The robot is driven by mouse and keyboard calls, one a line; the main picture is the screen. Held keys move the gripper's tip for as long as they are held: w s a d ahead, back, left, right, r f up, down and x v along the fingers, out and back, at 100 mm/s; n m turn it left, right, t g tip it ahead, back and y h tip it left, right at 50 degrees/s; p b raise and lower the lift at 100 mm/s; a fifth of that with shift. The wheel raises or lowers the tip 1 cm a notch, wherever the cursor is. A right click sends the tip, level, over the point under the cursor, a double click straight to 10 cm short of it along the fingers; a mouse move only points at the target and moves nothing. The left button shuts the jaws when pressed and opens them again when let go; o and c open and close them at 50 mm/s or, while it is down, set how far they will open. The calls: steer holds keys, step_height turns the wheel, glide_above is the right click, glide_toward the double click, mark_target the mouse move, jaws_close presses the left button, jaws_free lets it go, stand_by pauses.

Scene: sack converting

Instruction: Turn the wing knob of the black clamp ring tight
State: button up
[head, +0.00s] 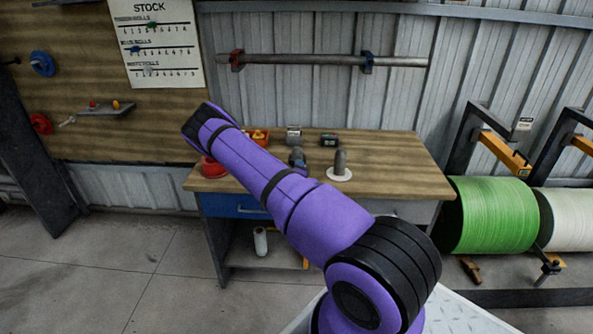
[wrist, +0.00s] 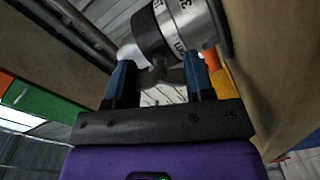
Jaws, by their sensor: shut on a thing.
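In the wrist view, my gripper (wrist: 158,76) has its two blue fingers on either side of the dark wing knob (wrist: 163,73), shut on it. How tight the ring is cannot be told. The finger contact is partly in shadow. In the head view my purple arm reaches to the upper left across the bench, and I cannot make out the gripper or the knob there.
The wooden bench (head: 395,160) holds a red bowl (head: 212,169), small boxes and a dark upright part on a white disc (head: 339,175). A pipe (head: 300,60) with red and blue clamps hangs on the wall behind. A green roll (head: 490,215) stands at the right. Floor at the left is clear.

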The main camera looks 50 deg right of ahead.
steer(key=m, duration=0.5)
steer(key=shift+m, duration=0.4)
steer(key=m, duration=1)
steer(key=shift+m, duration=0.4)
steer(key=m, duration=0.6)
steer(key=shift+s, duration=0.1)
steer(key=m, duration=0.5)
steer(key=shift+m, duration=0.4)
steer(key=m, duration=1.1)
steer(key=shift+m, duration=0.4)
steer(key=m, duration=0.4)
steer(key=shift+m, duration=0.3)
